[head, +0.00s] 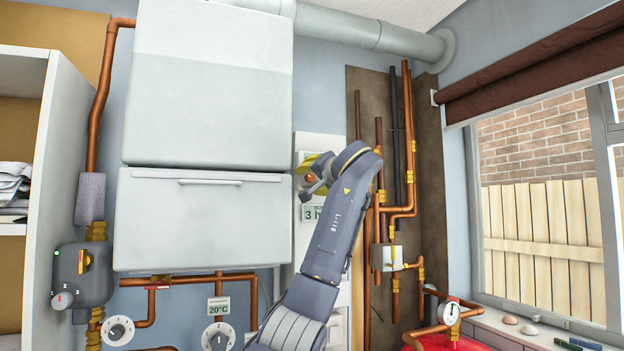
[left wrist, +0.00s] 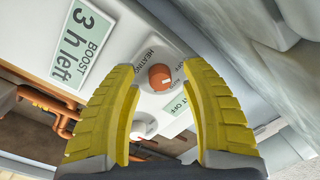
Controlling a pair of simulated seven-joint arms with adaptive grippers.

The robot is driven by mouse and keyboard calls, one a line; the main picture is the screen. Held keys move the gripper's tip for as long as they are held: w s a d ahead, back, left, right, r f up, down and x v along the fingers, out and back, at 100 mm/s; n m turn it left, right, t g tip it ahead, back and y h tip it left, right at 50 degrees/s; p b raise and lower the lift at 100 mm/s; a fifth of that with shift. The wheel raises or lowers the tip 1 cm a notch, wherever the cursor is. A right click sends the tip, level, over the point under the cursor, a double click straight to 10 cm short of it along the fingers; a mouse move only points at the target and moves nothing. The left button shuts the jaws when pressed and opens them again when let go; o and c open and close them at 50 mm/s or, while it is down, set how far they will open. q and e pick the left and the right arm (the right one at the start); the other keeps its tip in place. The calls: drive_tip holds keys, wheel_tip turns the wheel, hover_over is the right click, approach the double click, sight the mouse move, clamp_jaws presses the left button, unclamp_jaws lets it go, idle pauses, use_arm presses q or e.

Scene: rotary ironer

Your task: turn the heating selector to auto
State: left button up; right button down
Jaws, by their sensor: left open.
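The heating selector (left wrist: 160,77) is a round orange-red knob on a white control panel (left wrist: 150,25), beside printed lettering that reads "HEATING". In the left wrist view it appears between the two yellow fingers of my left gripper (left wrist: 158,68). The gripper is open, and I cannot tell whether either finger touches the knob. In the head view my left gripper (head: 314,172) is in front of the white panel and hides part of it. Which mark the knob points at is too small to tell. My right gripper is not in view.
A "BOOST 3 h left" display (left wrist: 83,42) is beside the selector, and a white knob (left wrist: 143,125) is below it. A large pale boiler casing (head: 207,220) stands left of the panel. Copper pipes (head: 408,150) run to its right. A 20°C thermostat dial (head: 218,337) is lower left.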

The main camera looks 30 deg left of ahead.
use_arm(q)
drive_tip(key=shift+c, duration=0.5)
clamp_jaws()
drive_tip(key=shift+m, duration=0.3)
drive_tip(key=m, duration=0.5)
drive_tip(key=shift+m+t, duration=0.3)
drive_tip(key=m, duration=0.5)
drive_tip(key=shift+f+m, duration=0.1)
drive_tip(key=shift+m, duration=0.3)
drive_tip(key=shift+o, duration=0.5)
unclamp_jaws()
